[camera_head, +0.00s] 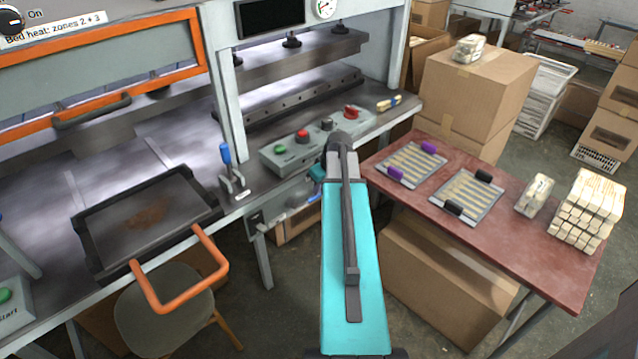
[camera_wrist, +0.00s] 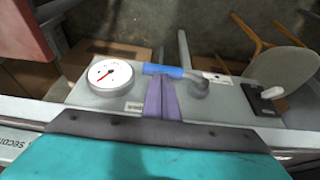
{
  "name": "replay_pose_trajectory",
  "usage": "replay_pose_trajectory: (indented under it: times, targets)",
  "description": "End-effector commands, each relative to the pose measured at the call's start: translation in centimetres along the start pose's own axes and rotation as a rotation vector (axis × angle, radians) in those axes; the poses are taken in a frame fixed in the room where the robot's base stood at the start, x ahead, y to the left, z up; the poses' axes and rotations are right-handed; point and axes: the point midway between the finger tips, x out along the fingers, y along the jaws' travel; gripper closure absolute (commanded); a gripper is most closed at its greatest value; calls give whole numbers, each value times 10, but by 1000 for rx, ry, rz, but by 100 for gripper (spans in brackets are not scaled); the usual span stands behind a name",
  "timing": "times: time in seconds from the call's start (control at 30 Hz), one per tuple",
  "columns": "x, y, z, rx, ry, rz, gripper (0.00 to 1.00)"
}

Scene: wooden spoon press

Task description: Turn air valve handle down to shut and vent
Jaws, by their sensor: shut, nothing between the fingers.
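The air valve handle has a blue grip (camera_wrist: 165,71) and a grey elbow end (camera_wrist: 196,86). In the wrist view it lies nearly level across a grey panel (camera_wrist: 230,98). The blue grip also shows in the head view (camera_head: 308,196), under the bench front edge. My gripper (camera_wrist: 160,82) is shut and empty, with its purple fingertips at the edge of the blue grip. I cannot tell whether they touch it. In the head view the fingers are hidden by my arm. A round white gauge (camera_wrist: 110,76) with a red needle sits left of the handle.
A blue-handled toggle clamp (camera_head: 228,170) and a button box (camera_head: 303,146) stand on the bench above. A red table (camera_head: 540,255) with spoon trays is at right. A chair (camera_head: 165,305) and an orange-handled tray frame (camera_head: 150,215) are at left.

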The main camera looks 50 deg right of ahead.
Motion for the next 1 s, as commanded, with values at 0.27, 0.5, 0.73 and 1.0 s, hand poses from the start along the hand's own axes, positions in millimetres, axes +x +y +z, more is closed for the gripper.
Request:
replay_pose_trajectory:
  times: [0.27, 0.5, 0.73, 1.0]
  targets:
    - [6, 0, 1, 0, 0, 0, 100]
    - [6, -2, 2, 2, 0, 0, 100]
    - [7, -1, 0, 1, -1, -9, 100]
    - [12, -5, -3, 5, 0, -47, 100]
